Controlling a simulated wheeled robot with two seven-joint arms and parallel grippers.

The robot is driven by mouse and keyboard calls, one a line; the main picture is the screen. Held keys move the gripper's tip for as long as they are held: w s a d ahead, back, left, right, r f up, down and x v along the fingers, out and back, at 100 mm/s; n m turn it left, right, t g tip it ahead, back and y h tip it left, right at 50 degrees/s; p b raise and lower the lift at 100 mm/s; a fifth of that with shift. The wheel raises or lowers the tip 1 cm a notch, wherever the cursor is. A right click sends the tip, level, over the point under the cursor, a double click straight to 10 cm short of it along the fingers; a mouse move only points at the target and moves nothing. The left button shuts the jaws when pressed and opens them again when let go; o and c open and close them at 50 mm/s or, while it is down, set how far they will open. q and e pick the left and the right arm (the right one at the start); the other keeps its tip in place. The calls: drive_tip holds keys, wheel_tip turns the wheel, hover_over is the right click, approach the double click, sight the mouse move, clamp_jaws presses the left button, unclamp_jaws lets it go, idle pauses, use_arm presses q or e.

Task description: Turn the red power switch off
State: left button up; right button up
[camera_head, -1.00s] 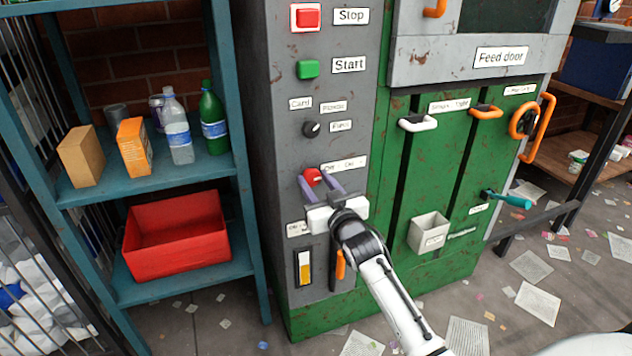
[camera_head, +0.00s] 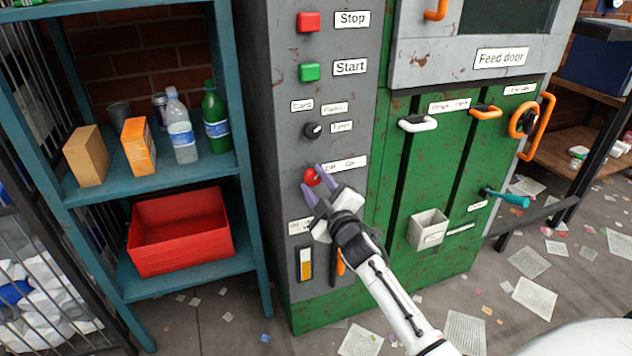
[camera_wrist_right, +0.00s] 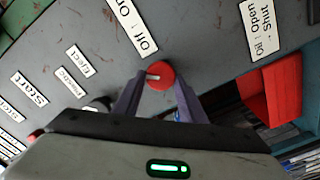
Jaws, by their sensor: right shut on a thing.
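The red power switch (camera_head: 312,176) is a round red knob on the grey machine panel (camera_head: 290,130), just left of the "Off On" label (camera_head: 346,165). In the right wrist view the red knob (camera_wrist_right: 160,75) shows a white mark and sits between the tips of my fingers. My right gripper (camera_head: 316,183) is shut on the knob, its hand tilted in the head view. The "Off On" label (camera_wrist_right: 132,24) lies just above the knob in the wrist view. My left gripper is not in view.
Above are a black selector (camera_head: 312,130), a green Start button (camera_head: 309,72) and a red Stop button (camera_head: 309,21). A teal shelf (camera_head: 190,180) with bottles, boxes and a red bin (camera_head: 180,268) stands at left.

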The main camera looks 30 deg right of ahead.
drive_tip(key=n, duration=0.4)
drive_tip(key=shift+f, duration=0.15)
drive_tip(key=shift+n, duration=1.7)
drive_tip(key=o, duration=1)
drive_tip(key=shift+s, duration=0.1)
drive_tip(key=v, duration=1)
drive_tip(key=shift+s, duration=0.1)
